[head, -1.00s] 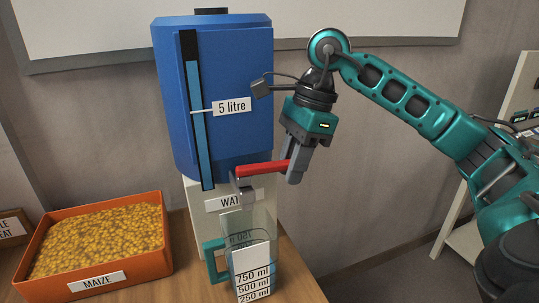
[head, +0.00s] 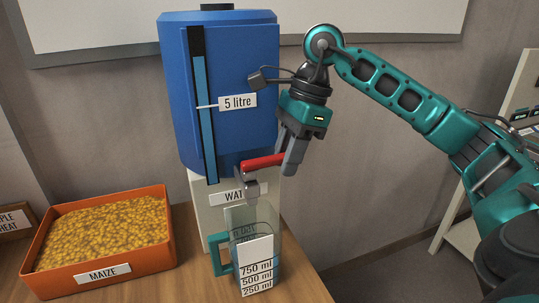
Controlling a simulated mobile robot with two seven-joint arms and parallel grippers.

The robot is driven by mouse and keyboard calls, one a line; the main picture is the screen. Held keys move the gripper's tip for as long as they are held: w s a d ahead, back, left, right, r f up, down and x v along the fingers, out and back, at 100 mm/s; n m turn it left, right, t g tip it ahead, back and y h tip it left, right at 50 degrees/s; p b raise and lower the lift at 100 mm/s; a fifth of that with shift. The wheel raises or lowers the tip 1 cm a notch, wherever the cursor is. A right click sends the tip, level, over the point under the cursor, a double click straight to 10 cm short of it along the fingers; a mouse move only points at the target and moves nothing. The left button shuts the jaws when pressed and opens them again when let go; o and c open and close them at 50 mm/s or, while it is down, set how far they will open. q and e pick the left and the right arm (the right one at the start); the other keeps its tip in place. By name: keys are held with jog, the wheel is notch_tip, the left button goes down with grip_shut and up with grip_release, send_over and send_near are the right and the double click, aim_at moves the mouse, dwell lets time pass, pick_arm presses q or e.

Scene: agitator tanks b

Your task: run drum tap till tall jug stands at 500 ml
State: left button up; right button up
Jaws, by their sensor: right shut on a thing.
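The blue drum (head: 232,120) stands on a pale stand marked as water, with a level strip and a "5 litre" label. Its grey tap (head: 251,185) has a red lever (head: 262,162) sticking out to the right. My right gripper (head: 287,162) is shut on the outer end of the lever. The clear tall jug (head: 270,240) stands upright under the tap, its teal handle (head: 220,254) to the left. A white scale on the jug reads 750, 500 and 250 ml. The water level in it is hard to tell. My left gripper is out of view.
An orange tray of maize (head: 150,258) sits on the wooden table (head: 195,287) left of the jug. Part of another labelled container (head: 12,228) shows at the far left edge. The table's right edge is close to the jug.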

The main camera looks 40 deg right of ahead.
jog(key=shift+w+d, duration=0.1)
jog(key=shift+d, duration=0.1)
jog(key=shift+s+a+f+b, duration=0.15)
jog(key=shift+s+f+b, duration=0.1)
jog(key=shift+s+b, duration=0.45)
jog(key=shift+o, duration=0.2)
jog(key=shift+s+a, duration=0.15)
jog(key=shift+s, duration=0.45)
jog(key=shift+o, duration=0.2)
jog(key=shift+a, duration=0.15)
dwell(6.0)
